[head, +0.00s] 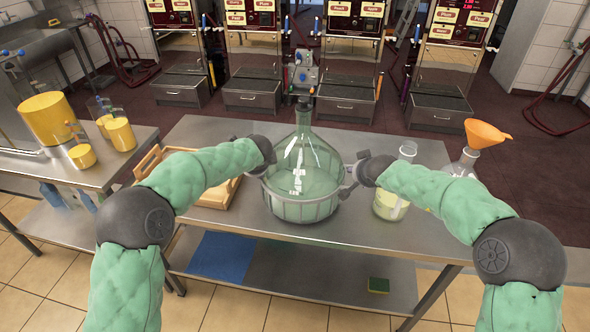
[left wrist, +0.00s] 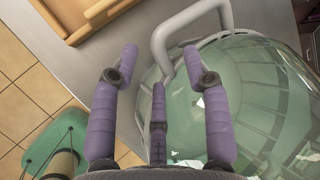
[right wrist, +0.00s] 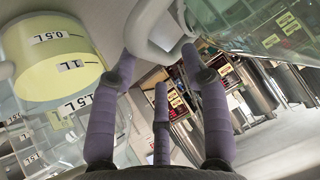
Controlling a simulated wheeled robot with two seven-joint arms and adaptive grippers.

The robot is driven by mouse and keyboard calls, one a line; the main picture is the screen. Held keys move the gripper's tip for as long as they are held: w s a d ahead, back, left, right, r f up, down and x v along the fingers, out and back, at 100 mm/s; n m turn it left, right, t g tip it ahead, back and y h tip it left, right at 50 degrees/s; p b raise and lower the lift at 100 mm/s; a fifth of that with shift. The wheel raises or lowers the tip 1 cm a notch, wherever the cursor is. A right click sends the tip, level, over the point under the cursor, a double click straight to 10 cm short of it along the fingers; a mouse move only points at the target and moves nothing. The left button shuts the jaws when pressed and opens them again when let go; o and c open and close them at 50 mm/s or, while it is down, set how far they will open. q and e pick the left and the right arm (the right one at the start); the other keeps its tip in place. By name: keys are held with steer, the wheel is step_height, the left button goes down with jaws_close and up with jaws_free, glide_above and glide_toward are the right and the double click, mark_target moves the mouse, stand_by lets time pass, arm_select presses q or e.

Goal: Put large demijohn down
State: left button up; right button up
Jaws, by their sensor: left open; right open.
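The large demijohn (head: 304,165) is a green glass bottle with a dark stopper, upright in a grey basket (head: 300,211) on the steel table. My left gripper (head: 264,168) is at the basket's left side. My right gripper (head: 353,177) is at the basket's right side. In the right wrist view, the right gripper (right wrist: 160,62) has its fingers spread, with the other handle (right wrist: 157,22) just beyond the fingertips. Neither gripper visibly grips a handle.
A wooden tray (head: 219,195) lies left of the demijohn. A measuring jug (head: 392,205) with pale yellow contents and a flask with an orange funnel (head: 486,133) stand to the right. Yellow containers (head: 47,117) stand on the left side table. The steel table's front strip (head: 300,237) is bare.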

arm_select(q)
steer(key=v, duration=1.1)
arm_select(e)
steer(key=v, duration=1.2)
arm_select(q)
steer(key=shift+r, duration=0.1)
